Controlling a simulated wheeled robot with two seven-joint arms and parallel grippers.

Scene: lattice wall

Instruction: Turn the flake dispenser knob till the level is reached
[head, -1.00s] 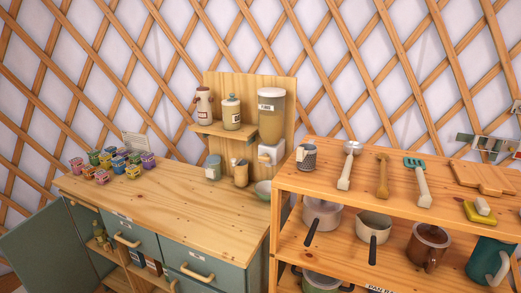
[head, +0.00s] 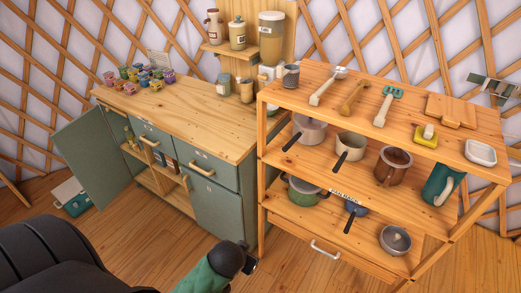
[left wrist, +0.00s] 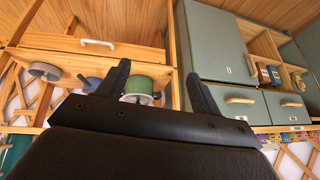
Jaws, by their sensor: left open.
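The flake dispenser (head: 271,38) is a tall, tan-filled canister with a light lid and a label, mounted on the wooden back panel behind the worktop. Its pale lower part (head: 267,72) is partly hidden by the shelf unit, and I cannot make out the knob or the level mark. My left gripper shows in the left wrist view (left wrist: 157,76), with two black fingers spread apart and nothing between them. It is low in front of the cabinets, well away from the dispenser. My right gripper is not in view.
The wooden shelf unit (head: 310,118) stands right of the worktop (head: 190,118) and carries utensils and pots. A cabinet door (head: 92,150) hangs open at the left. Several small colourful jars (head: 140,75) stand on the worktop. The floor (head: 130,228) in front is mostly clear.

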